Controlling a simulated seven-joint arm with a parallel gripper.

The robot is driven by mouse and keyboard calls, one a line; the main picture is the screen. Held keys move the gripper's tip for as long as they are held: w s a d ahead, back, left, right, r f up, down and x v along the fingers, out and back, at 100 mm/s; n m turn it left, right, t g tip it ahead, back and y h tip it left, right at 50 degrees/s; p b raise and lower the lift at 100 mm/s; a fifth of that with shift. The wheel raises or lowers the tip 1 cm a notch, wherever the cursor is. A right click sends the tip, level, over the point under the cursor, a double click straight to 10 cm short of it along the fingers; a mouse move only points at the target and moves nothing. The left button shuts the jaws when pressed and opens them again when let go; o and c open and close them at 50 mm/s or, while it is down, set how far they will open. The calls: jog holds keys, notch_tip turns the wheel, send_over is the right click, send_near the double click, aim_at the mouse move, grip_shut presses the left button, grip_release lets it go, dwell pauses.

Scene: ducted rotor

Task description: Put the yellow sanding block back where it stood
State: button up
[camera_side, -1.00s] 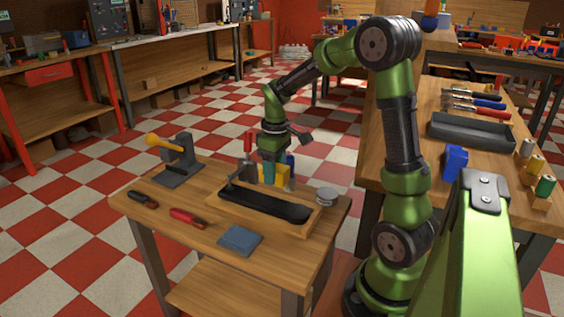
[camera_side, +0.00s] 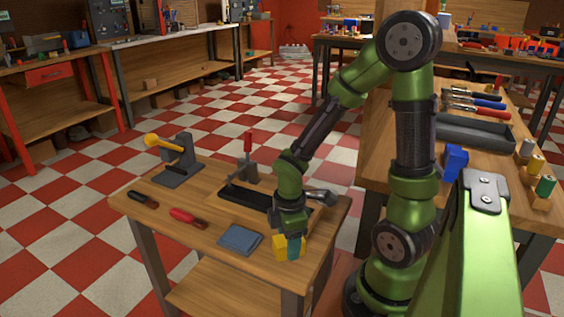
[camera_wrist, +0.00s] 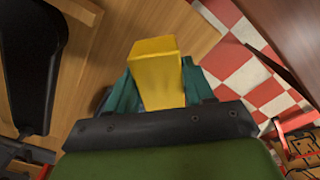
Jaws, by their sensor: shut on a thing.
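The yellow sanding block (camera_side: 280,247) is in my gripper (camera_side: 292,246), at the front right of the small wooden table (camera_side: 200,240) in the side view. My gripper is shut on it and points down. In the wrist view the block (camera_wrist: 155,70) sits between the teal fingers of my gripper (camera_wrist: 158,85), with the wooden top beyond it. I cannot tell whether the block touches the table or hangs just above it.
A blue-grey pad (camera_side: 240,239) lies just left of the block. A black tray in a wooden frame (camera_side: 246,197) with a red-handled clamp (camera_side: 248,155) is behind. Red-handled pliers (camera_side: 188,217) and a dark-handled tool (camera_side: 143,199) lie at left, near a grey stand (camera_side: 178,165).

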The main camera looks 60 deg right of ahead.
jog(key=shift+f, duration=1.4)
jog(key=shift+f, duration=0.1)
jog(key=o, duration=0.9)
jog(key=shift+o, duration=0.2)
notch_tip(320, 180, up, 12)
jog(key=a+r+m+t+y, duration=0.2)
jog(key=a+r+m+t, duration=0.4)
jog(key=r+m, duration=0.5)
jog(key=shift+a+r+m+t, duration=0.35)
jog(key=shift+m+t, duration=0.25)
jog(key=shift+m, duration=0.5)
